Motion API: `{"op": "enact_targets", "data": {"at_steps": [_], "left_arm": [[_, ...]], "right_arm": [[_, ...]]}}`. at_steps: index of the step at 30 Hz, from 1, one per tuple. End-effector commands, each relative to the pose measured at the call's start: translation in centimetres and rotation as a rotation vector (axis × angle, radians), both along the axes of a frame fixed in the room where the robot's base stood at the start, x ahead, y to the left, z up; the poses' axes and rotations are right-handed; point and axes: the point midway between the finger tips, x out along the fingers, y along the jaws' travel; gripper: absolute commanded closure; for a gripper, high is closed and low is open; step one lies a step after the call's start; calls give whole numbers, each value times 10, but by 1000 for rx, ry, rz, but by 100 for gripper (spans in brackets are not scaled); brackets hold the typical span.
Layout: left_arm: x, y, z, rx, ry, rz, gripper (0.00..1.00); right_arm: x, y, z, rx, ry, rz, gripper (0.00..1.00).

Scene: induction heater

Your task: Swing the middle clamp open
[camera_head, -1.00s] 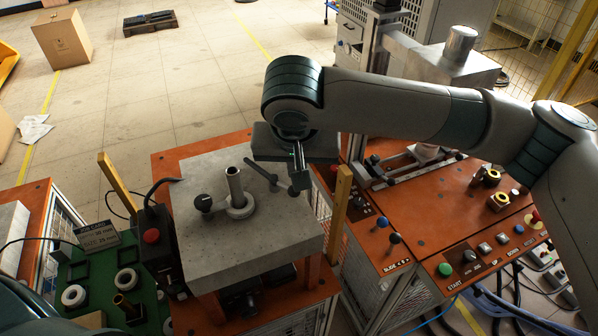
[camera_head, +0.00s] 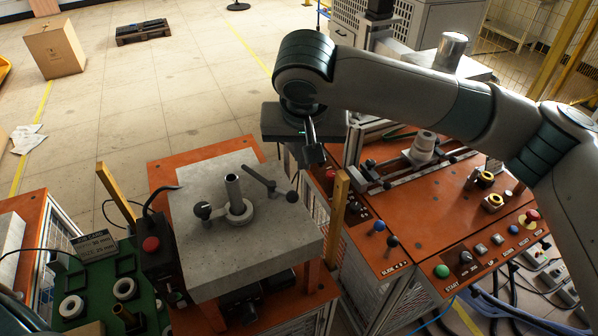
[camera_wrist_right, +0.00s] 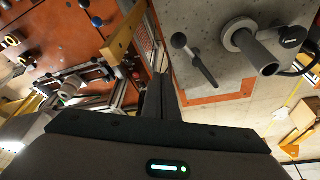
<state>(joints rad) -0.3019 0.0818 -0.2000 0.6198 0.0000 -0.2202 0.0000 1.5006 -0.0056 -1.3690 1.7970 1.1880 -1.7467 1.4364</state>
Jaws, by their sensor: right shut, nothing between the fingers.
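A grey stone-topped block (camera_head: 250,238) stands on an orange stand. An upright metal post (camera_head: 233,190) rises from a ring on it, with a black knob (camera_head: 203,210) at the ring's left. I cannot tell which of these is the middle clamp. My right gripper (camera_head: 316,156) is shut and empty, beyond the block's right back corner and apart from the lever. In the wrist view its fingers (camera_wrist_right: 158,90) show dark. My left gripper is out of view.
Wooden-coloured uprights (camera_head: 338,205) flank the block. A black box with a red button (camera_head: 151,244) stands at its left. An orange control table (camera_head: 420,215) with knobs and buttons is at the right. A green tray (camera_head: 97,282) with rings lies at lower left.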

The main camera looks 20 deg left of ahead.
Motion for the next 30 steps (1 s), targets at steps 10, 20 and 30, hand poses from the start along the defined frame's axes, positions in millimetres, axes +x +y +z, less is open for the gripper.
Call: {"op": "enact_targets", "data": {"at_steps": [10, 20, 30], "left_arm": [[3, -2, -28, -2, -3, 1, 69], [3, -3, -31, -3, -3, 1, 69], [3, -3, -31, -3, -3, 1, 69]], "right_arm": [[-20, 5, 53, -1, -1, 0, 100], [-26, 5, 70, -2, 1, -2, 100], [-26, 5, 70, -2, 1, -2, 100]]}}
